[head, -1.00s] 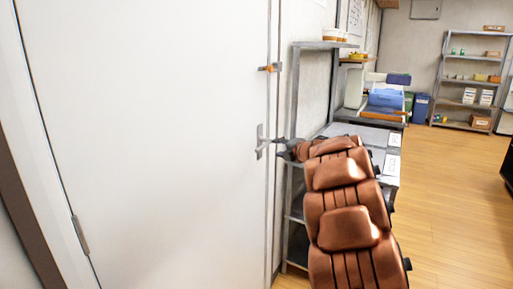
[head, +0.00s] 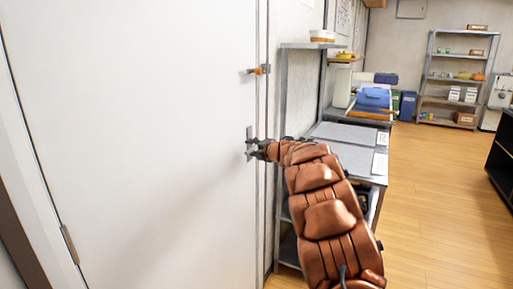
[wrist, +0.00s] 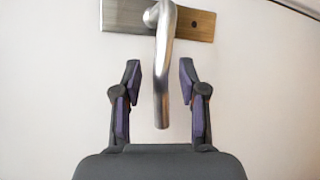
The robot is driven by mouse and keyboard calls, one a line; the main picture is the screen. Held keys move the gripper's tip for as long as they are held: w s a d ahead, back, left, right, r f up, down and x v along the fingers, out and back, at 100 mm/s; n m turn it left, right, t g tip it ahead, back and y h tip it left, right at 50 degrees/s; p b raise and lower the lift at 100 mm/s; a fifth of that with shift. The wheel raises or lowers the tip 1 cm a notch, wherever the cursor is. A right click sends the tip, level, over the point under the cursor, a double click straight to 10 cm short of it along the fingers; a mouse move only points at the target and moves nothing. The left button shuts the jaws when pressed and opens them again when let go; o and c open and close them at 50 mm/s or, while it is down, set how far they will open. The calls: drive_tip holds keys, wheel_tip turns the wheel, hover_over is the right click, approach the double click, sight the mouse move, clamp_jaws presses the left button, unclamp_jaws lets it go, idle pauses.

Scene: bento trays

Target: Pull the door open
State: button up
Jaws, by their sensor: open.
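The white door (head: 140,130) fills the left of the head view and looks shut in its frame. Its metal lever handle (head: 249,142) is near the door's right edge. My gripper (head: 257,150) is at the handle, at the end of my brown arm. In the wrist view the silver lever (wrist: 163,75) hangs from a metal plate (wrist: 195,22) and runs down between the two fingers of my gripper (wrist: 160,75). The fingers are open, with a gap on each side of the lever.
An orange and metal latch (head: 258,70) sits on the door's edge above the handle. A metal shelf and counter (head: 345,133) stand just right of the door, close to my arm. Open wooden floor (head: 440,190) lies to the right.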

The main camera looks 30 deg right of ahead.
clamp_jaws()
idle(0.4)
